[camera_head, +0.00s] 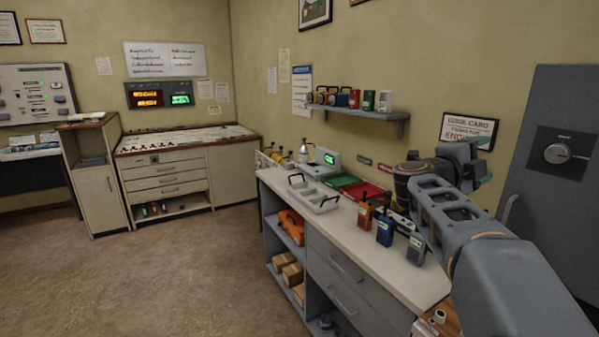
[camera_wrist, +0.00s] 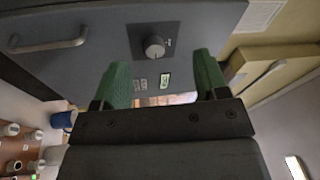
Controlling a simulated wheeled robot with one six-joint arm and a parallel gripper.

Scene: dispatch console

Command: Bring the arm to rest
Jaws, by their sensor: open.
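My arm (camera_head: 470,235) reaches up from the lower right of the head view, over the right end of the counter, and bends near the back wall. My gripper (camera_wrist: 162,72) shows in the wrist view with its two green fingers spread apart. Nothing is between the fingers. Beyond them in the wrist view is the grey cabinet (camera_wrist: 85,62) with a round dial (camera_wrist: 154,46).
The white counter (camera_head: 395,275) holds radios, including an orange one (camera_head: 364,214) and a blue one (camera_head: 386,229), and a grey tray (camera_head: 314,197). A wall shelf (camera_head: 365,113) is behind. The grey cabinet (camera_head: 560,95) stands right. Open floor (camera_head: 170,285) lies left.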

